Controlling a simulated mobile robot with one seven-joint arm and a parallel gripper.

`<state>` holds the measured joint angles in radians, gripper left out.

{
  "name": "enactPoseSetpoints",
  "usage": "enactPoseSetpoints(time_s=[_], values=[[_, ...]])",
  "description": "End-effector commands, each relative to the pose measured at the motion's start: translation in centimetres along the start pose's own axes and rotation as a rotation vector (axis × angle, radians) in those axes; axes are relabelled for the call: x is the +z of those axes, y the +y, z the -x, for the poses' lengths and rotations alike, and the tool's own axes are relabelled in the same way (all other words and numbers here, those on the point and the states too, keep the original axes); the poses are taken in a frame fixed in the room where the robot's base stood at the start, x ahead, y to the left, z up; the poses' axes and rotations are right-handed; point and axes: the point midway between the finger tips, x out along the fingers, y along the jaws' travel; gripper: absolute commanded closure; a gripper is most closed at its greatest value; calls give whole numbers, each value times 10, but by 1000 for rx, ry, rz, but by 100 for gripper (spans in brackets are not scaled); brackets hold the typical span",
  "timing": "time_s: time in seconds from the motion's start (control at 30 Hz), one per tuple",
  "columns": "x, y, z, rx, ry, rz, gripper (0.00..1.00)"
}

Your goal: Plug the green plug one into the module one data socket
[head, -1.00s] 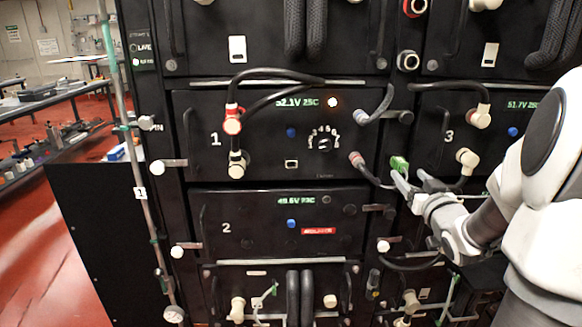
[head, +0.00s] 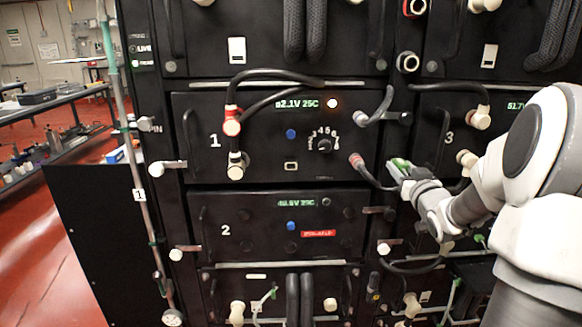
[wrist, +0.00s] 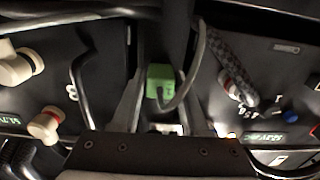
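The green plug (head: 400,163) is at the gap between the left and right module columns, with a grey cable curving from it in the wrist view. My gripper (head: 394,169) is at the plug. In the wrist view the green plug (wrist: 160,82) lies between the two fingers of my gripper (wrist: 163,112), with dark gaps seeming to show on both sides. Module one (head: 255,140) is the black unit marked 1, left of my gripper. Its data socket (head: 291,166) appears as a small pale-rimmed rectangle below the blue button and looks empty.
A red-ended cable plug (head: 356,160) hangs just left of my gripper. A grey cable loop (head: 383,105) and a latch handle stick out above it. Module two (head: 262,229) is below, with a red label. Thick black cables join round connectors at module one's left.

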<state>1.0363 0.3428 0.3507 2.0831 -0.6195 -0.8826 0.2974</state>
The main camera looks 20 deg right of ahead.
Motion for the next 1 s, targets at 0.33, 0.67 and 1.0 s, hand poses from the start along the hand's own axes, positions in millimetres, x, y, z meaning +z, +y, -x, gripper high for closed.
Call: enactPoseSetpoints(time_s=[0.33, 0.67, 1.0], values=[[0, 0, 0, 0, 0, 0, 100], [0, 0, 3, 0, 0, 1, 100], [0, 0, 11, 0, 0, 1, 100]])
